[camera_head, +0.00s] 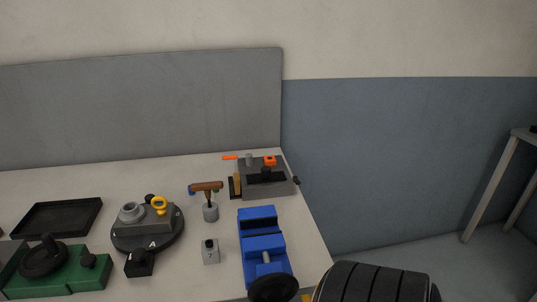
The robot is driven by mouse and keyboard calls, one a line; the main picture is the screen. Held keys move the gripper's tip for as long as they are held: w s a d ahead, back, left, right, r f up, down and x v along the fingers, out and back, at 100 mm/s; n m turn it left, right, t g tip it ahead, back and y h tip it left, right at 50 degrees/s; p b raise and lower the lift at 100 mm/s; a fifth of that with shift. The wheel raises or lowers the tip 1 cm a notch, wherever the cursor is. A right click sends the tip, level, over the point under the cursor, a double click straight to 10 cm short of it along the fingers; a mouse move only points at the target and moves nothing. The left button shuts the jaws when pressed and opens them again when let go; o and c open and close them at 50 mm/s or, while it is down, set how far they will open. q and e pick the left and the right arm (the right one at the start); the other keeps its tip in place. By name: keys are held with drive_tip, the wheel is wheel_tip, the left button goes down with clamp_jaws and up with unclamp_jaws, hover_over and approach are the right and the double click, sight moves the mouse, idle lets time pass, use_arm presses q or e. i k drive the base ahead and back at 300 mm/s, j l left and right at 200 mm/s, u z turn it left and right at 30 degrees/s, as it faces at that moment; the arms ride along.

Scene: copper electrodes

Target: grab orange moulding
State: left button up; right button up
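A small orange block-like piece (270,160), which looks like the orange moulding, sits on top of a dark grey fixture (280,188) at the back right of the table. A thin orange bar (230,157) shows at the fixture's back left; I cannot tell whether it belongs to the fixture. Neither of my grippers is in view, and nothing is seen holding the orange piece.
A blue vise (262,244) stands in front of the fixture. Floor lies right of the table edge.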

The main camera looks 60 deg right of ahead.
sight(270, 160)
drive_tip(key=z, duration=1.9)
drive_tip(key=i+l, duration=0.05)
